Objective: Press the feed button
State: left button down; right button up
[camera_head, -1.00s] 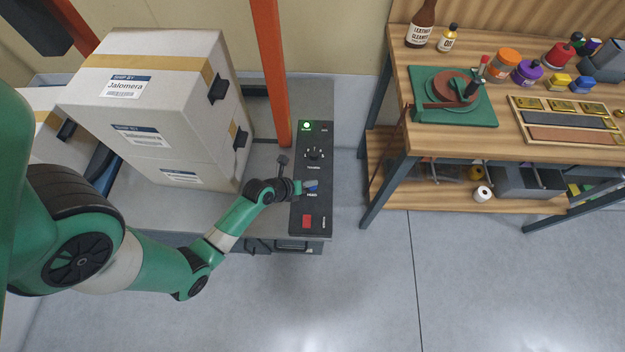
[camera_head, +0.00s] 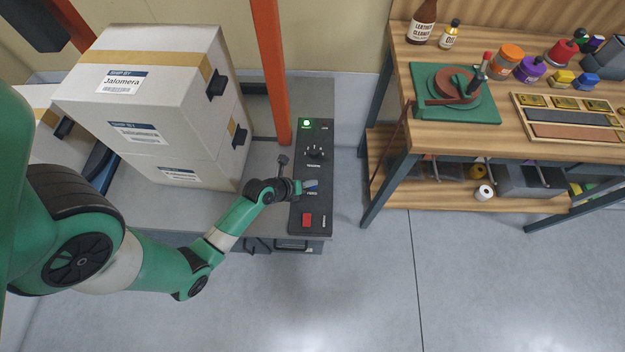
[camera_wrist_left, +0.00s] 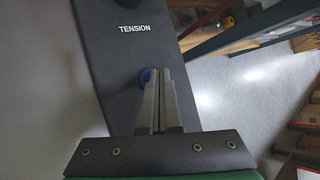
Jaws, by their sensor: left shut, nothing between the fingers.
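My right gripper is not in view.
A black tension dial (camera_head: 315,152) and a lit green light (camera_head: 306,124) are above the feed button; a red button (camera_head: 307,219) is below. An orange post (camera_head: 270,70) and stacked boxes (camera_head: 190,110) stand left. A workbench (camera_head: 470,135) stands right, with open floor between.

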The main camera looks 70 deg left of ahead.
pick_arm(q)
jog(key=shift+f, duration=0.2)
jog(key=shift+r, duration=0.1)
jog(key=shift+r+p, duration=0.65)
jog(key=shift+r, duration=0.2)
notch_tip(320, 180, up, 5)
jog(key=p, duration=0.4)
jog(key=shift+p, duration=0.3)
dwell(0.6)
